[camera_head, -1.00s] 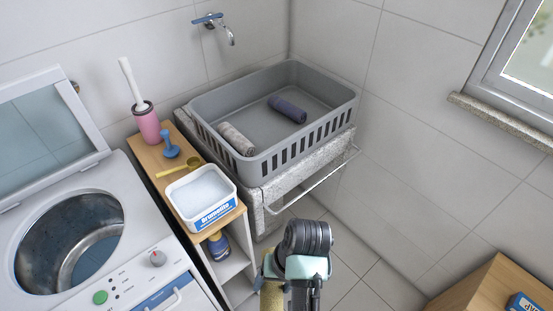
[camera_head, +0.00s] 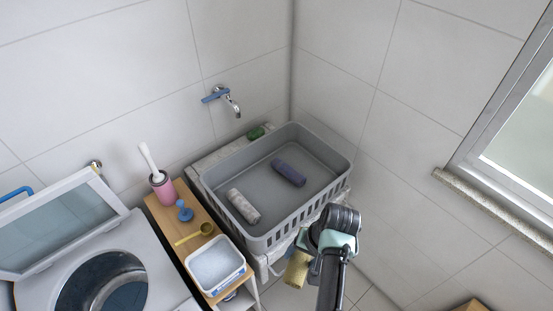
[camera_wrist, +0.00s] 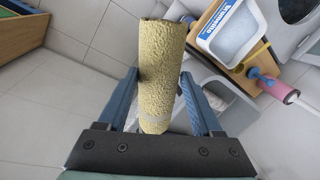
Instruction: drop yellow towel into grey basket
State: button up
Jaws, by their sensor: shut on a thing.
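The yellow towel (camera_wrist: 160,70) is a rolled, textured cylinder. My gripper (camera_wrist: 160,100) is shut on it, with one blue finger on each side in the wrist view. In the head view the towel (camera_head: 297,269) hangs at the left of my gripper (camera_head: 308,250), partly covered by it. The grey basket (camera_head: 285,226) sits on the stone sink at the corner, with slotted sides and an open top. My gripper and the towel are in front of the basket's near side, outside its rim in the picture. Inside lie a grey-beige rolled towel (camera_head: 243,206) and a dark purple rolled towel (camera_head: 289,173).
A wooden-topped shelf (camera_head: 163,214) left of the basket holds a white powder tub (camera_head: 215,263), a yellow scoop, a blue plunger-like item and a pink brush holder (camera_head: 163,188). A washing machine stands at left. A tap (camera_head: 224,98) is on the wall above. A window is at right.

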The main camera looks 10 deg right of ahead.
aim_at(279, 192)
jog(key=i, duration=1.1)
